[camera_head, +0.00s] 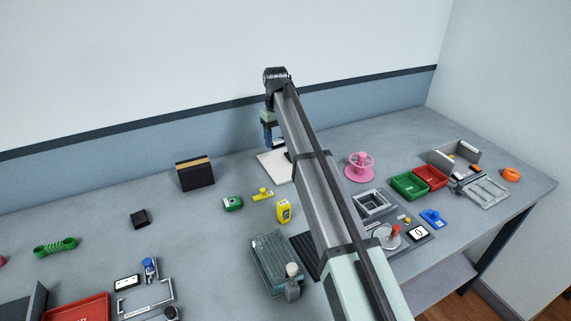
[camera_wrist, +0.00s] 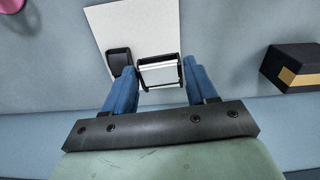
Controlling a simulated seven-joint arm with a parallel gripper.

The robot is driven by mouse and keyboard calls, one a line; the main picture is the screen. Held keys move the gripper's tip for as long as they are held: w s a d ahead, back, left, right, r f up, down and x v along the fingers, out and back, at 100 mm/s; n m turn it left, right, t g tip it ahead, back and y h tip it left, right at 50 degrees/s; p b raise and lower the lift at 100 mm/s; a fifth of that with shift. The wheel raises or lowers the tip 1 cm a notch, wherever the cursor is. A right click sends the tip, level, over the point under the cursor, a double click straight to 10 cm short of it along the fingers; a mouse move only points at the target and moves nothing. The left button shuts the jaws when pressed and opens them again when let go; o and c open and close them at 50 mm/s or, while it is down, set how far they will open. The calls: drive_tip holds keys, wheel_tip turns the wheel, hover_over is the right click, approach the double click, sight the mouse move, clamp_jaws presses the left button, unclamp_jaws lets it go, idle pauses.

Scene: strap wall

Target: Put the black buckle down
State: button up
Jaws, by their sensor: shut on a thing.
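My gripper (camera_wrist: 158,72) has two blue fingers, shut on the black buckle (camera_wrist: 159,61), a small black frame with pale surface showing through it. The fingers stand at its left and right sides. A white board (camera_wrist: 112,20) lies beneath and beyond. I cannot tell whether the buckle touches the board. A rounded black piece (camera_wrist: 120,62) lies on the board, just left of the buckle and partly behind the left finger. In the head view my gripper (camera_head: 269,141) points down over the back of the white board (camera_head: 271,166), and the buckle cannot be made out there.
A black block with a tan band (camera_head: 195,174) stands left of the board. A pink round piece (camera_head: 359,167) stands to its right. The wall is close behind my gripper.

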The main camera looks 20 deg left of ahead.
sight(278, 170)
drive_tip(key=shift+f+m, duration=0.1)
drive_tip(key=shift+m, duration=0.4)
drive_tip(key=shift+f, duration=4.9)
drive_tip(key=shift+f, duration=0.15)
drive_tip(key=o, duration=1.1)
drive_tip(key=shift+c, duration=0.2)
wheel_tip(278, 170, up, 12)
drive_tip(key=shift+r, duration=0.15)
